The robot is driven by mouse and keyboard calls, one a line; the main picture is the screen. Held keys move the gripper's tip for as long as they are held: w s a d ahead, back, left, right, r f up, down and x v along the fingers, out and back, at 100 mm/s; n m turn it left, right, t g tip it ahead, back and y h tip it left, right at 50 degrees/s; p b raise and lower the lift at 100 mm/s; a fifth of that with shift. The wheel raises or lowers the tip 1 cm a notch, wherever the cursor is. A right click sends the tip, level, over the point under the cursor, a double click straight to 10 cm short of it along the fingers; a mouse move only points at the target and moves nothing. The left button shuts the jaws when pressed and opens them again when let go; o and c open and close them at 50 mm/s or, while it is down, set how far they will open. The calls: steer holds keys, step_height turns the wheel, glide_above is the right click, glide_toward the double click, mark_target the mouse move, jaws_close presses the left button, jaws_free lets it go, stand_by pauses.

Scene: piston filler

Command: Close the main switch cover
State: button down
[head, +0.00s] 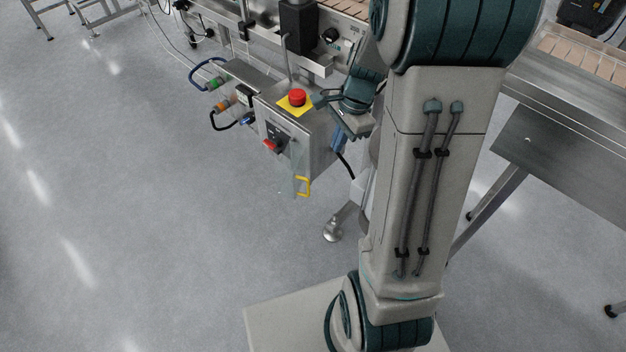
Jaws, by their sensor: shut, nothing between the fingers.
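A steel control box (310,140) hangs on the side of the machine. Its front face carries the red-handled main switch (270,145). The main switch cover (300,166) looks like a clear panel with a yellow handle (303,187). It stands out from the right side of the box front, swung away from the switch, which is uncovered. My gripper (318,99) is shut and empty, above the box top just right of the red emergency stop button (297,97). It is apart from the cover, higher up. My arm hides part of the box's right side.
The emergency stop sits on a yellow plate on the box top. A smaller box with green and orange connectors (222,92) and cables is to the left. A conveyor table (570,150) stands at right. The floor (140,200) in front and left is clear.

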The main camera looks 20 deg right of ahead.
mark_target(299, 172)
steer(key=w+a+f+m+b, duration=0.1)
steer(key=a+f+b, duration=0.1)
steer(key=f, duration=0.6)
steer(key=a+f+m+b, duration=0.1)
steer(key=f+b, duration=0.3)
steer(key=f, duration=0.4)
steer(key=shift+w+a+m, duration=0.3)
steer(key=shift+w+a, duration=0.1)
steer(key=shift+a, duration=0.3)
